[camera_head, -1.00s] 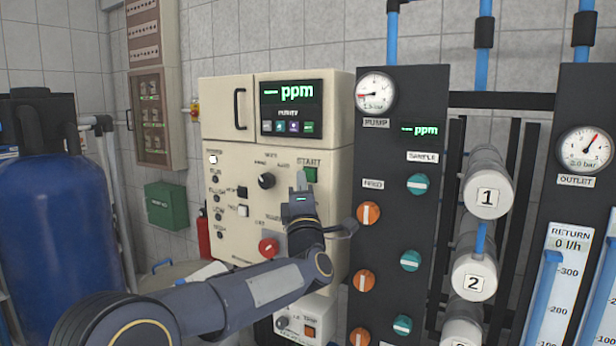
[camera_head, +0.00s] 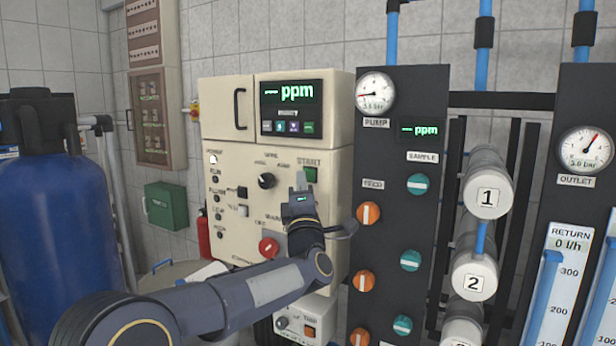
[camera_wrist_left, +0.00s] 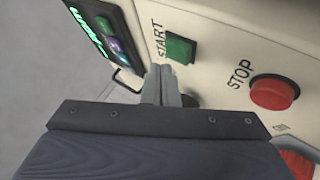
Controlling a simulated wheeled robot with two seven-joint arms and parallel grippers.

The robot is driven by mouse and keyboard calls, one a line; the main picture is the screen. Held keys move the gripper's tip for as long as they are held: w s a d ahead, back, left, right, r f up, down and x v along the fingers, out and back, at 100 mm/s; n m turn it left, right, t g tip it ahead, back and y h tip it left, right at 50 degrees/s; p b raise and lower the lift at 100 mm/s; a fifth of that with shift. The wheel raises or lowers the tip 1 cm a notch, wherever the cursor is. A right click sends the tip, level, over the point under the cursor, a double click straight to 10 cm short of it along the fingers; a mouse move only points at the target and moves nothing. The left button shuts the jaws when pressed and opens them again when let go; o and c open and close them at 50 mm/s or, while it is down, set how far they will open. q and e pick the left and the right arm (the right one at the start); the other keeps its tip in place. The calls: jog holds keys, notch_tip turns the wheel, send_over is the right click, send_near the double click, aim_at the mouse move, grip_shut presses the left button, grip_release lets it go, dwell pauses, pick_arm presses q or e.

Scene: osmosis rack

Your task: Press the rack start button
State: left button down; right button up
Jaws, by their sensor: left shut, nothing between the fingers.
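The green start button (camera_head: 310,174) sits under the START label on the cream control cabinet (camera_head: 228,133). It also shows in the left wrist view (camera_wrist_left: 180,49), unlit and square. My left gripper (camera_head: 301,180) is shut and empty, in front of the panel just below and left of the button in the head view. In the left wrist view its fingertips (camera_wrist_left: 163,70) are close to the button, a little below it in the picture; whether they touch it cannot be told. My right gripper is not in view.
A red STOP button (camera_wrist_left: 273,92) lies beside the start button. A red rotary switch (camera_head: 268,248) and a black selector knob (camera_head: 266,181) are on the same panel. The dark valve panel (camera_head: 394,240) with orange and teal knobs stands close on the right.

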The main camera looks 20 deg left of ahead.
pick_arm(q)
jog(key=shift+w+f, duration=0.1)
jog(key=shift+w+b, duration=0.3)
jog(key=shift+w+d, duration=0.1)
jog(key=shift+w, duration=0.35)
dwell(0.7)
dwell(0.4)
jog(key=shift+s+b, duration=0.35)
jog(key=shift+b, duration=0.2)
jog(key=shift+s+b, duration=0.45)
jog(key=shift+s, duration=0.1)
